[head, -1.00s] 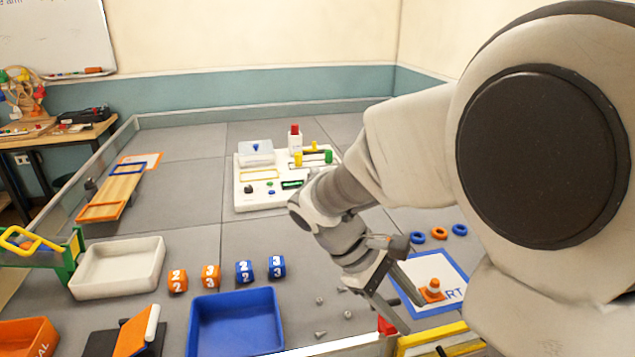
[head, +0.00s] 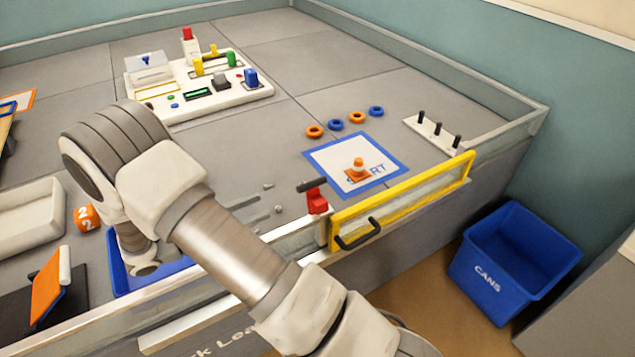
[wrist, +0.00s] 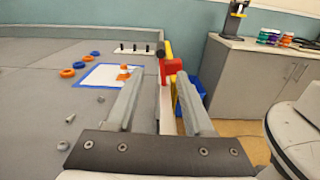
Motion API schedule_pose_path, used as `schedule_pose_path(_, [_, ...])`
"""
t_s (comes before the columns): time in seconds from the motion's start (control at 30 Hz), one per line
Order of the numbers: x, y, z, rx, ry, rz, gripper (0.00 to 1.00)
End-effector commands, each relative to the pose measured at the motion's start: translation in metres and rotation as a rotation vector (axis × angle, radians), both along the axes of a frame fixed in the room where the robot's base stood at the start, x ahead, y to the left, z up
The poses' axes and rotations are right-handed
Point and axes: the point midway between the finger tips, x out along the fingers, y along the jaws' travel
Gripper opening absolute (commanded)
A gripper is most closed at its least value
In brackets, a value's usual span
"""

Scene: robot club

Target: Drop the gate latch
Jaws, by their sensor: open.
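The gate (head: 405,205), a clear panel in a yellow frame with a black handle, stands in line with the table's front wall and looks closed. The latch is a red block (head: 317,201) with a black bar (head: 311,186) on top, on the wall at the gate's left end. In the wrist view the red latch (wrist: 172,67) and black bar lie just beyond my fingertips, slightly right of centre. My gripper (wrist: 161,80) is open and empty, pointing along the wall at the latch.
A blue-bordered START mat (head: 332,172) with an orange cone (head: 358,165) lies behind the gate. Several rings (head: 335,124) and a black-pegged block (head: 433,130) are further back. Loose screws (head: 279,209) lie left of the latch. A blue CANS bin (head: 515,262) stands on the floor outside.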

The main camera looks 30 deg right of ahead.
Motion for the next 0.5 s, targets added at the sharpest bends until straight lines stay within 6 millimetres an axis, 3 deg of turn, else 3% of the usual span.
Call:
schedule_pose_path(0.17, [0.000,-0.021,0.000,-0.003,0.002,-0.004,0.52])
schedule_pose_path(0.5, [0.002,-0.095,-0.001,-0.001,0.001,-0.007,0.52])
